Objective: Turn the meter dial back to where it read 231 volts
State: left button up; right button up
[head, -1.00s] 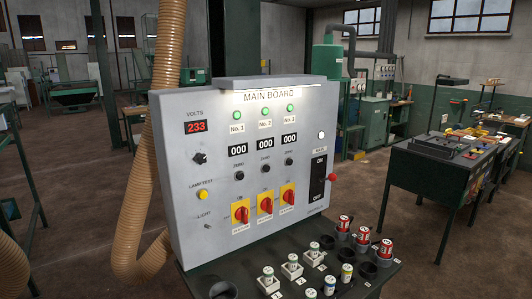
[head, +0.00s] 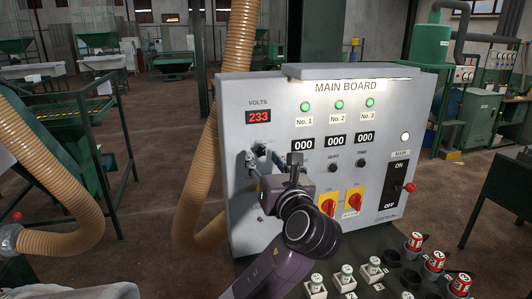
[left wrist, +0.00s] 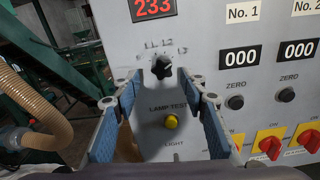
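The grey main board (head: 290,235) carries a red VOLTS display (head: 258,116) that reads 233. Below the display, the black meter dial (left wrist: 161,68) shows in the left wrist view, with L-marks printed around its top. In the head view my left gripper and arm hide much of that spot, and I cannot tell the dial apart there. My left gripper (head: 263,156) is at the board's left part. In the left wrist view it (left wrist: 162,88) is open and empty, its blue-padded fingers spread either side of the dial's line. I cannot tell whether they touch anything. My right gripper is not in view.
A yellow lamp-test button (left wrist: 171,121) sits below the dial. Black zero knobs (left wrist: 287,95) and red-yellow switches (head: 355,201) are to the right, with the main switch (head: 397,185) beyond. A ribbed hose (head: 207,190) hangs left of the board. Labelled items stand on the shelf in front.

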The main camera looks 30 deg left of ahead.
aim_at(260, 151)
pick_arm(q)
jog(key=shift+x, duration=1.1)
jog(key=shift+w+a, duration=0.15)
jog(key=shift+w, duration=0.2)
grip_shut()
